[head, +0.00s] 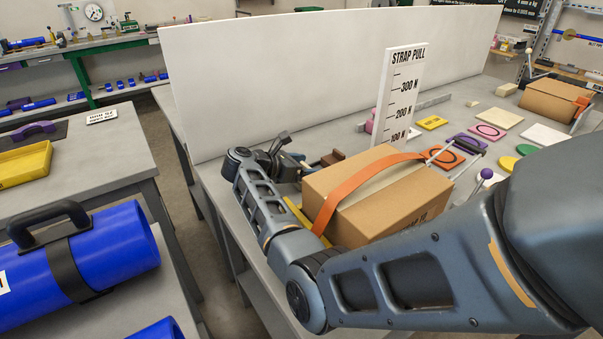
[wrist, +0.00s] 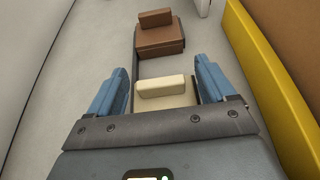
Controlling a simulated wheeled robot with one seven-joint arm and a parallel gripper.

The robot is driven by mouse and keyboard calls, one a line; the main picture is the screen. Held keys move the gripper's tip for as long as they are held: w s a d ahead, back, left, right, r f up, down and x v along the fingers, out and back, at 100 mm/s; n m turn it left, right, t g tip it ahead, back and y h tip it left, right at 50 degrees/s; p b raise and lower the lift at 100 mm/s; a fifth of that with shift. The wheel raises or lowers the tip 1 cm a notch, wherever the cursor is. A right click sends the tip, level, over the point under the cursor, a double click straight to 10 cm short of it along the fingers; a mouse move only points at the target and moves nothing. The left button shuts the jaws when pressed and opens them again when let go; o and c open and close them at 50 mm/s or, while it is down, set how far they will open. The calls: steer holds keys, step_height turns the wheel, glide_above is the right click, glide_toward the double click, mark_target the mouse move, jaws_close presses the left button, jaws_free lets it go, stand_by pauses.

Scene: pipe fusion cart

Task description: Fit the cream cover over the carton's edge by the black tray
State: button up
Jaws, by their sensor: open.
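In the wrist view the cream cover (wrist: 162,87), a flat piece with a raised bar, lies between the two blue fingers of my open gripper (wrist: 160,70), with gaps on both sides. A similar brown piece (wrist: 160,38) sits just beyond it. A thin dark edge (wrist: 135,50) beside both pieces looks like part of the black tray, mostly hidden. The carton (head: 395,205) with an orange strap stands right of my gripper (head: 280,152) in the head view; its side shows in the wrist view (wrist: 298,30). The cream cover cannot be made out in the head view.
A yellow strip (wrist: 265,80) runs along the carton's near side. A white panel (head: 290,75) walls the bench behind my arm. A white STRAP PULL scale board (head: 402,95) stands behind the carton. Coloured plates and another carton (head: 550,100) lie farther right.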

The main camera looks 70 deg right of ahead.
steer(key=c, duration=0.7)
steer(key=shift+c, duration=0.2)
steer(key=shift+r, duration=0.1)
